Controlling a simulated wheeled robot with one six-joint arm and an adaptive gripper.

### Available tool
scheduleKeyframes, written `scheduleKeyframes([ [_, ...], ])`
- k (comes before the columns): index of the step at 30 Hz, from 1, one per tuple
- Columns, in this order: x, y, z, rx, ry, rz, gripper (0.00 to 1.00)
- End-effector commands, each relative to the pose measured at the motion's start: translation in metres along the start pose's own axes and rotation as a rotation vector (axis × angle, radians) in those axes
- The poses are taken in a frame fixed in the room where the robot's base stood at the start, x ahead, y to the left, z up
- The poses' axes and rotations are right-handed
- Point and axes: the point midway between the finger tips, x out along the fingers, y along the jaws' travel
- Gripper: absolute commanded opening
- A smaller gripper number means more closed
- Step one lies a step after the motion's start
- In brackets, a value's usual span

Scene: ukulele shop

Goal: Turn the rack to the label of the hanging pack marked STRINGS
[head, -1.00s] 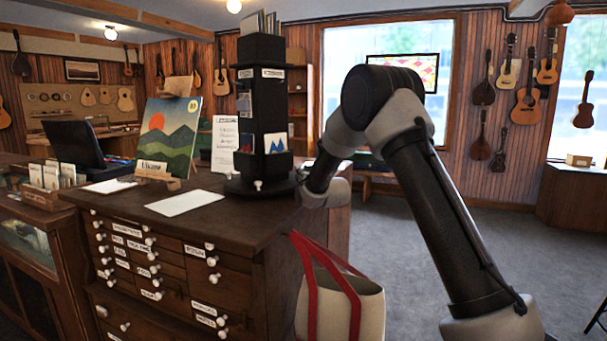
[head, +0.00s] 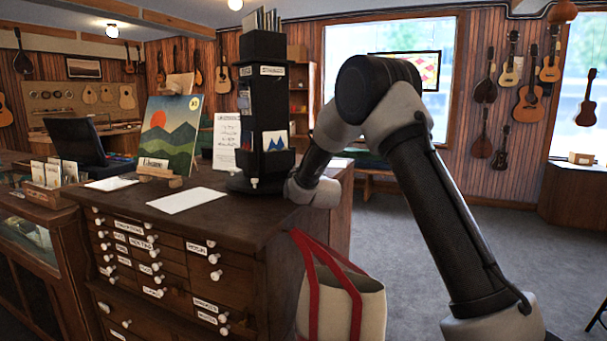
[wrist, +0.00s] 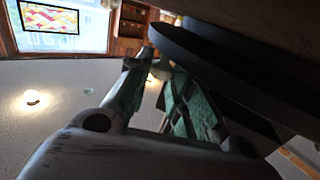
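The rack (head: 262,108) is a dark upright tower on a round base on the counter. One face is turned mostly toward the head camera. Its top label (head: 272,71) seems to read STRINGS, but is small. Another label (head: 244,74) on the narrow left face is not legible. A pale knob (head: 254,182) sits at the front of the base. In the wrist view my gripper's green-padded fingers (wrist: 155,75) are beside the dark round base (wrist: 215,60), with a gap and something pale between them. I cannot tell whether they grip it. The head view largely hides the fingertips.
A landscape painting (head: 168,135) on a small easel and a printed sheet (head: 227,140) stand left of the rack. A white paper (head: 187,200) lies on the counter (head: 225,222). A cream bag with red straps (head: 368,305) is by the drawers. Open floor lies at right.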

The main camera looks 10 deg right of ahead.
Motion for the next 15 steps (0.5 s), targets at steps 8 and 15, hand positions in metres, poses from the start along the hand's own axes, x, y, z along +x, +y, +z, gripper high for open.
scheduleKeyframes([
  [8, 0.000, 0.000, -0.001, 0.000, 0.001, 0.000, 0.29],
  [15, -0.016, 0.000, -0.001, 0.000, 0.000, -0.001, 0.29],
])
